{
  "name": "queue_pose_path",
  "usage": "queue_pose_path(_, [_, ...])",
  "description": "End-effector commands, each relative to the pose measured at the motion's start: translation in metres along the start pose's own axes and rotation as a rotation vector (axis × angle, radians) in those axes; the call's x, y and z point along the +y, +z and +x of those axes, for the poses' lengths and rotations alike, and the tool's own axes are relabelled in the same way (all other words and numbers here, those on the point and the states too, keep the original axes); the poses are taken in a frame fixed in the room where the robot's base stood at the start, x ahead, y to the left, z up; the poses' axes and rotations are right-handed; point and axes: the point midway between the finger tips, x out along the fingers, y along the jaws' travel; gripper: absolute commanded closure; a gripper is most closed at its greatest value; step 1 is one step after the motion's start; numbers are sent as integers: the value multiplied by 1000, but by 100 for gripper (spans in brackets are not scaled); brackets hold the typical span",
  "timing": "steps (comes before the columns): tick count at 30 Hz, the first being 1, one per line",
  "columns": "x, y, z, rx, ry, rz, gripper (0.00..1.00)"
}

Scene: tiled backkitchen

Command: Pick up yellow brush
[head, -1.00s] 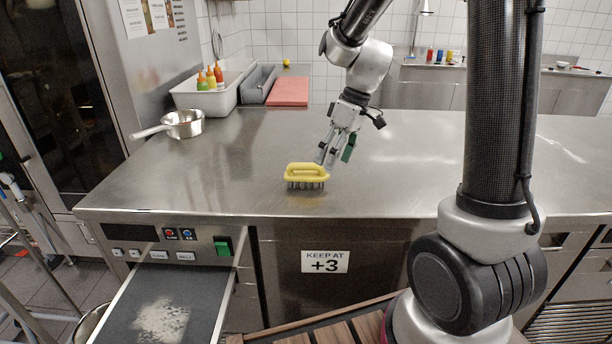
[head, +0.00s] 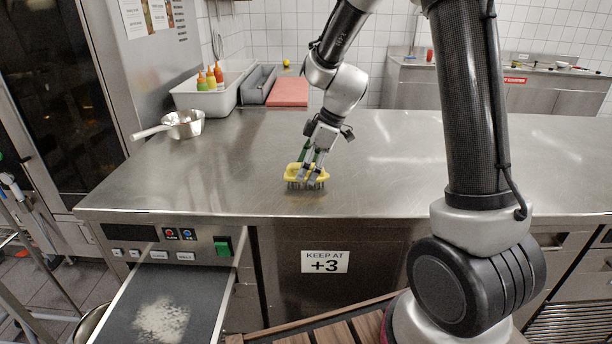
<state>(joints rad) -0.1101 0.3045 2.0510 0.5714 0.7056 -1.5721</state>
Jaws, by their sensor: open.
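The yellow brush (head: 293,174) stands bristles down on the steel counter near its front edge, with its yellow handle on top. My gripper (head: 307,176) points down at the brush, and its fingers overlap the handle in the head view. The jaws are open. The fingers hide part of the handle, and I cannot tell whether they touch it.
The steel counter (head: 400,185) is clear around the brush. A saucepan (head: 184,124) sits at the left. A white bin with bottles (head: 212,97) and a red board (head: 288,92) are at the back.

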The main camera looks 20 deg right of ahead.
Motion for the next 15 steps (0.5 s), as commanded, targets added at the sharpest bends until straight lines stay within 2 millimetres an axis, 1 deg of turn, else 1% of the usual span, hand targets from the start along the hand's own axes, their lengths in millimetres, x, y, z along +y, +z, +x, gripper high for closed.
queue_pose_path(2, [0,0,4,0,-1,0,30])
queue_pose_path(7, [0,0,3,0,0,0,30])
queue_pose_path(8, [0,0,3,0,0,1,31])
queue_pose_path(9, [0,0,3,0,0,1,39])
queue_pose_path(11, [0,0,3,0,0,1,50])
queue_pose_path(15, [0,0,3,0,0,1,75])
